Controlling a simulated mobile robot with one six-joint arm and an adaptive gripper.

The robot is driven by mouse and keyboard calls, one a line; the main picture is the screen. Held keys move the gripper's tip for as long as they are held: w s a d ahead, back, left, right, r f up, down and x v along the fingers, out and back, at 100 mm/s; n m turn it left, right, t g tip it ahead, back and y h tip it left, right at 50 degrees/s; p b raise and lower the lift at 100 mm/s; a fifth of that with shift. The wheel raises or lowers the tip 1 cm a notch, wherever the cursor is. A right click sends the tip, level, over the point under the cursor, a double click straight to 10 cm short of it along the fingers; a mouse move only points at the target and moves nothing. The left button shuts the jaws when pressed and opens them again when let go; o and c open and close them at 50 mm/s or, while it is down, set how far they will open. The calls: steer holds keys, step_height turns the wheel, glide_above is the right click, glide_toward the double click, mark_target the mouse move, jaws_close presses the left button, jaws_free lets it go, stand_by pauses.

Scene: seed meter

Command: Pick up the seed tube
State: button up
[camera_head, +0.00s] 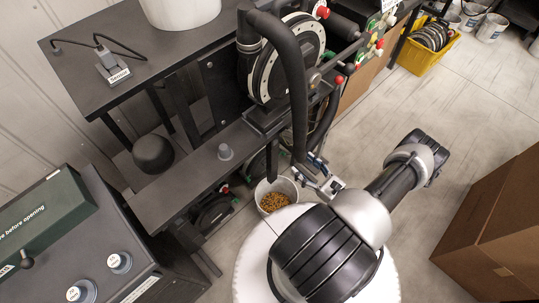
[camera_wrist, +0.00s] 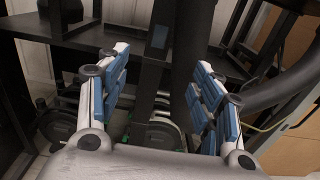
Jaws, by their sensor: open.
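A thick black hose (camera_head: 293,90), which looks like the seed tube, arches from the machine's top and hangs down in front of the round seed meter (camera_head: 285,62). My gripper (camera_head: 315,168) is beside its lower end, above the bucket. In the wrist view my gripper (camera_wrist: 158,85) is open, with blue pads on both fingers. A dark upright tube (camera_wrist: 190,45) shows between or just beyond the fingers, nearer the right one. I cannot tell its exact depth or whether a finger touches it. Its lower end is partly hidden by the gripper body.
A white bucket of yellow-brown seeds (camera_head: 273,197) stands below my gripper. The black bench (camera_head: 190,190) lies left, with a box labelled with a cable (camera_head: 118,75). A cardboard box (camera_head: 500,230) stands right; floor between is clear. A yellow crate (camera_head: 428,50) is at the back.

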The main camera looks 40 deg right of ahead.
mark_target(275, 144)
steer(key=w, duration=0.3)
steer(key=w+b, duration=0.1)
steer(key=w, duration=0.3)
steer(key=w+a+b, duration=0.1)
steer(key=w, duration=0.3)
steer(key=shift+f, duration=0.1)
steer(key=w, duration=0.1)
steer(key=w+b, duration=0.1)
steer(key=w, duration=0.1)
steer(key=w+f+b, duration=0.1)
steer(key=shift+w+a, duration=0.25)
steer(key=shift+w, duration=0.05)
steer(key=shift+w+r, duration=0.1)
steer(key=shift+w, duration=0.2)
jaws_close()
